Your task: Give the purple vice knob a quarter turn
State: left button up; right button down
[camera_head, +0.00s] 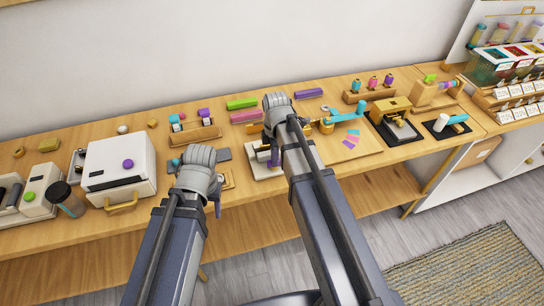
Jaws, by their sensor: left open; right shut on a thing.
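The small white vice (262,172) stands near the table's front edge, at the middle of the head view. A purple part that looks like its knob (274,158) shows just under my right gripper (271,143). My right gripper points down over the vice and is shut on the knob; its wrist and arm hide most of the fingers and the contact. My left gripper (211,196) is open and apart from the vice, to its left near the front edge. Its fingers are mostly hidden behind its own wrist.
A wooden rack (195,133) and green (242,103) and pink (246,117) bars lie behind my grippers. A wooden board with coloured strips (346,150) lies right of the vice.

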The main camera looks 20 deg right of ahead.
jog(key=shift+a+n, duration=0.15)
jog(key=shift+n, duration=0.25)
jog(key=c, duration=0.7)
grip_release()
jog(key=shift+c, duration=0.2)
jog(key=shift+r, duration=0.1)
notch_tip(320, 180, up, 8)
jog(key=p, duration=0.8)
